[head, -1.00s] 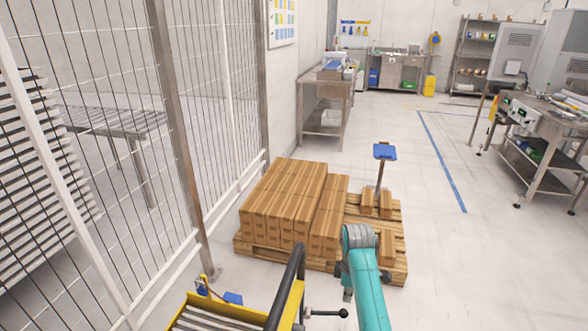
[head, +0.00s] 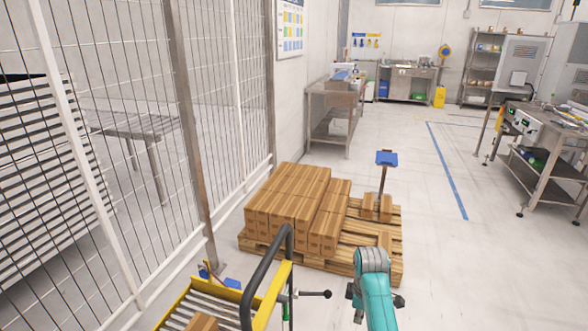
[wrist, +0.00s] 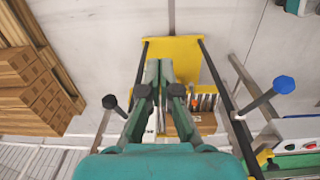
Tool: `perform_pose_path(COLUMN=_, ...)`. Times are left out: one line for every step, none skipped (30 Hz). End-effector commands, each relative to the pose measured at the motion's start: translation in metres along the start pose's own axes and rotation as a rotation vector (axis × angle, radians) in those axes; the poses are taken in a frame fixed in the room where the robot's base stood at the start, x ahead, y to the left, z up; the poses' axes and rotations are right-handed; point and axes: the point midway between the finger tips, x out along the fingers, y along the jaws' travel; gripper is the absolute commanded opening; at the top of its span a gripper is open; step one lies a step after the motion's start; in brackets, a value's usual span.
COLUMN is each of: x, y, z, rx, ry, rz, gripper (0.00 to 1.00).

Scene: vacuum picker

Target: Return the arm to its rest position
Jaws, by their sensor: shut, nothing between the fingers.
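My teal arm (head: 374,290) rises at the bottom of the head view, in front of the pallet's right part; my gripper is not clear there. In the wrist view my gripper (wrist: 159,70) has its two fingers close together, shut and empty. It is seen over a yellow-framed roller unit (wrist: 188,47), with no visible contact that I can make out. A cardboard box (wrist: 206,123) lies on the rollers just right of the fingers. The head view shows part of this box (head: 203,322) at the bottom edge.
A wooden pallet (head: 345,258) holds stacked cardboard boxes (head: 288,205), with a few loose ones on its right. A blue-topped post (head: 386,159) stands behind them. A wire fence (head: 190,140) runs along the left. A black handle bar (head: 262,268) stands left of my arm. Open floor lies right.

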Motion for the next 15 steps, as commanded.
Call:
perform_pose_path(x=0.006, y=-0.003, z=0.002, rx=0.008, ry=0.001, rz=0.004, gripper=0.0)
perform_pose_path(x=0.009, y=-0.004, z=0.002, rx=0.013, ry=0.003, rz=0.009, gripper=0.0)
perform_pose_path(x=0.014, y=-0.007, z=0.003, rx=0.02, ry=0.006, rz=0.016, gripper=0.0)
perform_pose_path(x=0.017, y=-0.008, z=0.004, rx=0.025, ry=0.007, rz=0.02, gripper=0.0)
perform_pose_path(x=0.021, y=-0.01, z=0.004, rx=0.03, ry=0.009, rz=0.026, gripper=0.0)
perform_pose_path(x=0.026, y=-0.013, z=0.005, rx=0.039, ry=0.013, rz=0.035, gripper=0.0)
perform_pose_path(x=0.03, y=-0.015, z=0.006, rx=0.045, ry=0.015, rz=0.04, gripper=0.0)
perform_pose_path(x=0.035, y=-0.017, z=0.006, rx=0.053, ry=0.018, rz=0.047, gripper=0.0)
perform_pose_path(x=0.04, y=-0.021, z=0.008, rx=0.062, ry=0.021, rz=0.056, gripper=0.0)
perform_pose_path(x=0.045, y=-0.024, z=0.009, rx=0.07, ry=0.025, rz=0.064, gripper=0.0)
perform_pose_path(x=0.05, y=-0.026, z=0.01, rx=0.079, ry=0.028, rz=0.072, gripper=0.0)
perform_pose_path(x=0.057, y=-0.031, z=0.011, rx=0.091, ry=0.033, rz=0.083, gripper=0.0)
perform_pose_path(x=0.062, y=-0.034, z=0.012, rx=0.1, ry=0.038, rz=0.092, gripper=0.0)
perform_pose_path(x=0.068, y=-0.038, z=0.014, rx=0.112, ry=0.042, rz=0.102, gripper=0.0)
perform_pose_path(x=0.077, y=-0.045, z=0.016, rx=0.127, ry=0.049, rz=0.115, gripper=0.0)
